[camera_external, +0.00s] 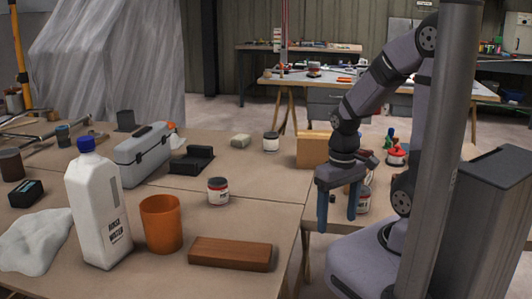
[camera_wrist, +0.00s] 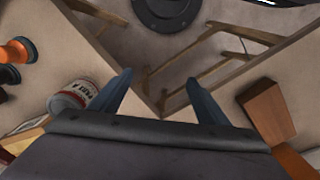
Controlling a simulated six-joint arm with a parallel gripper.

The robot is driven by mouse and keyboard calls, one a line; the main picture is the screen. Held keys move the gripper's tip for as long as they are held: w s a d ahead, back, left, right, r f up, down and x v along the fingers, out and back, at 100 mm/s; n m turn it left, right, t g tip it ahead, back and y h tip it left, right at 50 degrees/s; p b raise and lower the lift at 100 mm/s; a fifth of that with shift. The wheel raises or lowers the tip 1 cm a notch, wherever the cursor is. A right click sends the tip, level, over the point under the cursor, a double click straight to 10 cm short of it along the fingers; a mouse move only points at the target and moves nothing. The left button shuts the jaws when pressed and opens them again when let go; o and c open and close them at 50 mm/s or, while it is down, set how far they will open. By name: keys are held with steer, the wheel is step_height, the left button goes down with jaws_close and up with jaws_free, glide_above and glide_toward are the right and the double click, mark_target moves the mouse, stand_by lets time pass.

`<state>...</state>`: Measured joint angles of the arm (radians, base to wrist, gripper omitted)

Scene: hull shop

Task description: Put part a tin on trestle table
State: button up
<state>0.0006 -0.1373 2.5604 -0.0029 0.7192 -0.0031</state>
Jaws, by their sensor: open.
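A white and red tin lettered "PART A" (camera_wrist: 75,98) stands on the table surface at the left of the wrist view. A similar tin (camera_external: 365,200) shows in the external view on the right-hand table, partly hidden behind my gripper's finger; it looks like the same one. My gripper (camera_external: 338,208) points down, open and empty, near the gap between the two tables. In the wrist view its fingers (camera_wrist: 158,85) are apart, with the tin left of them, not between them. A trestle table (camera_external: 440,92) with wooden legs stands at the back.
The left work table (camera_external: 255,205) carries another tin (camera_external: 217,191), a brown block (camera_external: 230,253), an orange cup (camera_external: 161,223), a white bottle (camera_external: 98,212) and a grey toolbox (camera_external: 143,155). A tan block (camera_external: 312,150) and red item (camera_external: 396,157) stand near my arm.

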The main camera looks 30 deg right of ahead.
steer(key=shift+r, duration=0.1)
step_height(320, 180, up, 6)
steer(key=r, duration=0.1)
steer(key=s+d+f+n+g+h+p, duration=0.1)
steer(key=d+n+g+h+p, duration=0.2)
steer(key=d+n+h+p, duration=0.5)
steer(key=w+n+t+h+p, duration=0.1)
steer(key=w+n+t+h, duration=0.55)
steer(key=n, duration=0.65)
step_height(320, 180, down, 4)
steer(key=shift+r+m+g+y, duration=0.1)
steer(key=shift+m+g+y, duration=0.25)
steer(key=shift+g, duration=0.1)
steer(key=shift+f, duration=0.4)
steer(key=shift+r+p+x, duration=0.2)
steer(key=shift+p+x, duration=0.85)
steer(key=shift+x, duration=1.95)
steer(key=shift+w+d+f, duration=0.1)
steer(key=shift+d+f, duration=0.2)
steer(key=shift+d, duration=0.35)
